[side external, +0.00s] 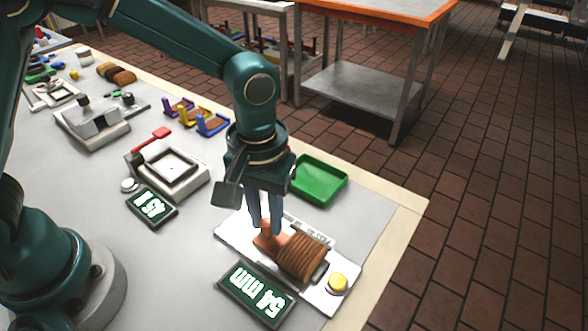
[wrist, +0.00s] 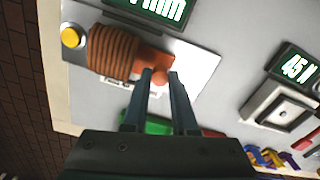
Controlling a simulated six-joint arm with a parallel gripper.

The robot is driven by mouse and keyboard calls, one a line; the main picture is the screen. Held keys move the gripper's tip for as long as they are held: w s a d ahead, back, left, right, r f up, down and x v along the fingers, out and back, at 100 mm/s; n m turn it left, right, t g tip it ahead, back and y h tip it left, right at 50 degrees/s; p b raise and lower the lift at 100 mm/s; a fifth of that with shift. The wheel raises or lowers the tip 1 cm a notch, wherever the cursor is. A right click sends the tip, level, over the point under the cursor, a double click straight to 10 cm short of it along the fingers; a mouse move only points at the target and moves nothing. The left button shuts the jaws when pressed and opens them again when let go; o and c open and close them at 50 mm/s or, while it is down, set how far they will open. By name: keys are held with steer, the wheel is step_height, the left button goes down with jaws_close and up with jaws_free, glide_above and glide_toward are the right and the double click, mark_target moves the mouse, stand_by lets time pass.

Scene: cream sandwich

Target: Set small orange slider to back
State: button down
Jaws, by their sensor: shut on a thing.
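The small orange slider (side external: 270,241) sits on a white base plate (side external: 232,238), against one end of a brown ribbed block (side external: 304,260). In the wrist view the slider (wrist: 152,57) has a rounded knob near my fingertips. My gripper (side external: 265,230) points down at the slider, with its fingers shut on the knob; the fingers also show in the wrist view (wrist: 161,78). The fingers hide part of the slider in the side view.
A yellow button (side external: 338,282) is at the plate's right end. A green tray (side external: 320,180) lies behind the plate. A white press with a red handle (side external: 168,168) and a second display (side external: 151,208) stand to the left. The table's right edge is close.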

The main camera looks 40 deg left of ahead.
stand_by(0.3)
steer(key=shift+a, duration=1.55)
steer(key=c, duration=0.7)
jaws_free()
steer(key=shift+r, duration=0.1)
steer(key=shift+r, duration=2.5)
